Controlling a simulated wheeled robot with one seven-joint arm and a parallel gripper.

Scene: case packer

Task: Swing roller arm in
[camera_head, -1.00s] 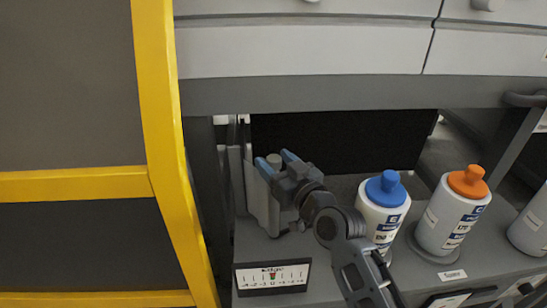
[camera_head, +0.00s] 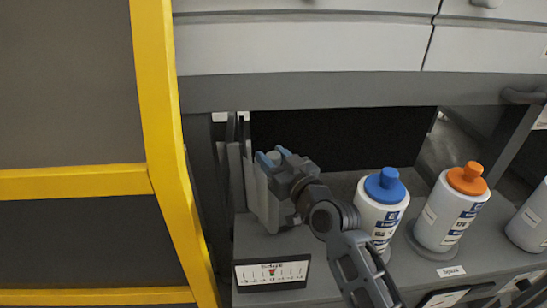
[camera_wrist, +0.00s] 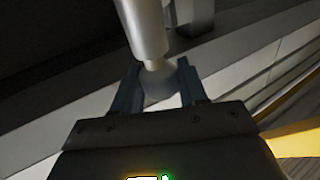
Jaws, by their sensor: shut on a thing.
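In the head view my gripper (camera_head: 272,158), with blue fingertips, is at the left end of the grey deck, beside upright grey plates. It is shut on the roller arm, whose grey rounded top shows between the fingertips. In the wrist view the roller arm (camera_wrist: 143,28) is a pale metal cylinder running down to a rounded grey end between the two blue fingers (camera_wrist: 158,88). My gripper hides much of the roller arm and its mount in the head view, so its pivot cannot be made out.
A white bottle with a blue cap (camera_head: 380,212) stands close right of my arm. An orange-capped bottle (camera_head: 450,210) stands farther right. A scale plate (camera_head: 272,275) is at the deck's front. A yellow frame (camera_head: 170,150) bounds the left; a grey beam (camera_head: 340,94) crosses above.

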